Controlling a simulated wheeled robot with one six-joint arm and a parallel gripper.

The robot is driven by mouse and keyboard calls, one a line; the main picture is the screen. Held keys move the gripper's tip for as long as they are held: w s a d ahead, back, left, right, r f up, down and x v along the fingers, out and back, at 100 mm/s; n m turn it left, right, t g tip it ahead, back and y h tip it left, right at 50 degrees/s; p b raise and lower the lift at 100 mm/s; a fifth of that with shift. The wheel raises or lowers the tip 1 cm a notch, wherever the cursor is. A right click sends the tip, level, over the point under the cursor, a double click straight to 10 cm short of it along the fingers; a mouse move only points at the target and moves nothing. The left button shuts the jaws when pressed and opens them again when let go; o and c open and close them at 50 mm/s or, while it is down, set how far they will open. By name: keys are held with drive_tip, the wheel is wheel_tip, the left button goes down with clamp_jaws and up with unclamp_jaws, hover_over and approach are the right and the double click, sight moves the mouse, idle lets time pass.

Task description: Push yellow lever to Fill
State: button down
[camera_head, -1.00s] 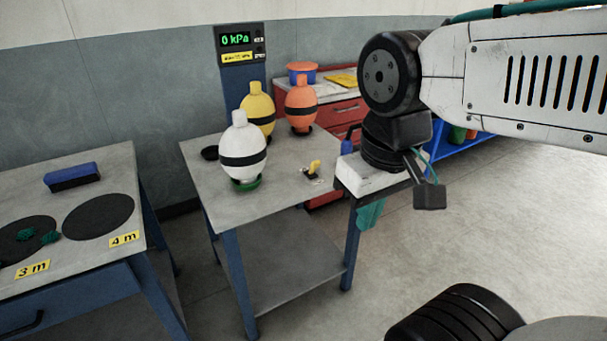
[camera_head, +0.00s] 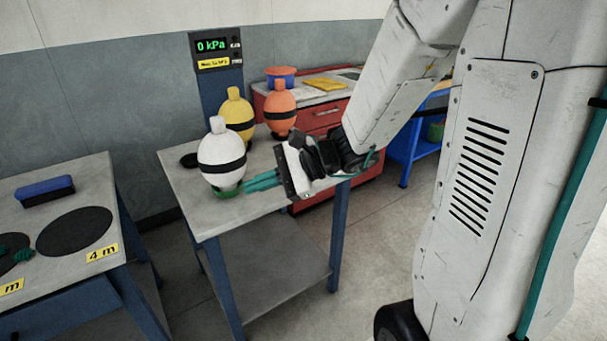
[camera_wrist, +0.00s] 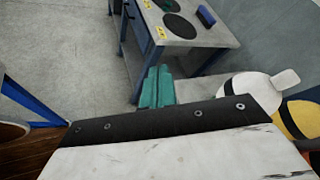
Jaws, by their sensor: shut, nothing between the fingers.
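The yellow lever is not visible now; my gripper covers the part of the small table (camera_head: 185,205) where it stood in the earlier head view. No lever or Fill mark shows there.
The yellow float (camera_head: 236,113) and orange float (camera_head: 281,112) stand behind the white one. A display (camera_head: 212,45) reads 0 kPa. A red cabinet (camera_head: 325,118) is behind the table. Another table (camera_head: 60,185) with dark discs stands at left, with a gap between the tables.

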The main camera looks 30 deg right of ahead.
drive_tip(key=w+d+f+m+t+h, duration=0.3)
drive_tip(key=w+d+f+m+t, duration=0.35)
drive_tip(key=d+m, duration=0.2)
drive_tip(key=d+f+m+t+h, duration=0.1)
drive_tip(key=d+f+m+h, duration=0.3)
drive_tip(key=d, duration=0.4)
drive_tip(key=w+d+f+m+h, duration=0.1)
drive_tip(key=d+f+m+h, duration=0.4)
drive_tip(key=d, duration=0.3)
drive_tip(key=shift+d+f+m+t, duration=0.35)
drive_tip(key=shift+f+m, duration=0.5)
drive_tip(key=shift+w, duration=0.2)
